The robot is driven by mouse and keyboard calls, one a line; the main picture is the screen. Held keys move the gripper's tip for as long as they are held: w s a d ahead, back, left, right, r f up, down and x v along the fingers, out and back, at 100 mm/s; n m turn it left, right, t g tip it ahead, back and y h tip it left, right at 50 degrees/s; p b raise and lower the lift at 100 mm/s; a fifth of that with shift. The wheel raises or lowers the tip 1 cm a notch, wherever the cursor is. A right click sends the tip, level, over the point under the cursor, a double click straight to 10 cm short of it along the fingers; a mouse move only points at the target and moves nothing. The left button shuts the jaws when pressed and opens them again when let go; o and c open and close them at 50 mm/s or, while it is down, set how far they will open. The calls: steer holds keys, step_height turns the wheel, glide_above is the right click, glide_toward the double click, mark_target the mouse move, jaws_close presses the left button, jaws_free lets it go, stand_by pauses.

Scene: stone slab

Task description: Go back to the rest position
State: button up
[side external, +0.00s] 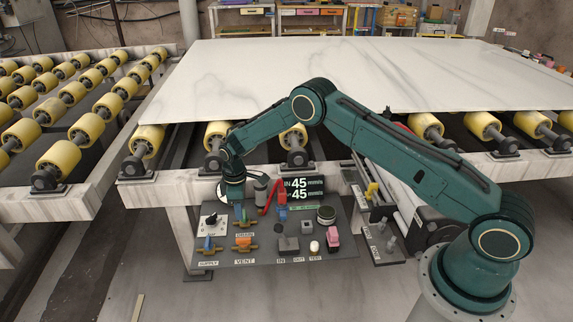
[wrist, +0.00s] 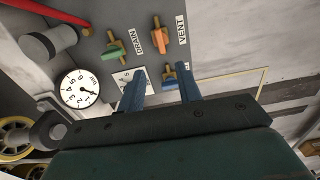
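My gripper (side external: 240,211) is over the left part of the grey control panel (side external: 350,248), below the front edge of the stone slab (side external: 330,75). A white plate (wrist: 124,76) is partly hidden behind the left finger. My arm is bent, reaching left from its base at the lower right.
The green-handled drain valve (wrist: 115,52), orange-handled vent valve (wrist: 159,39) and round dial (wrist: 78,88) are close by. A red lever (side external: 277,190) and a speed display (side external: 303,188) stand right of my gripper. Yellow rollers (side external: 58,160) lie left. Air above the slab is clear.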

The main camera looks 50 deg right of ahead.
steer(key=s+r+m+t, duration=0.1)
steer(key=s+r+m, duration=0.15)
steer(key=r, duration=1.55)
steer(key=s+d+r+m+t, duration=0.2)
steer(key=s+r, duration=0.9)
steer(key=r, duration=0.4)
steer(key=s+r+m+t, duration=0.1)
steer(key=s+r, duration=0.2)
steer(key=s, duration=0.4)
steer(key=s+r+m, duration=0.1)
steer(key=s+r, duration=0.3)
steer(key=s, duration=0.3)
steer(key=s+f+m+t, duration=0.1)
steer(key=s+f+m, duration=0.1)
steer(key=s, duration=1.2)
steer(key=shift+d+t, duration=0.3)
steer(key=shift+d, duration=0.1)
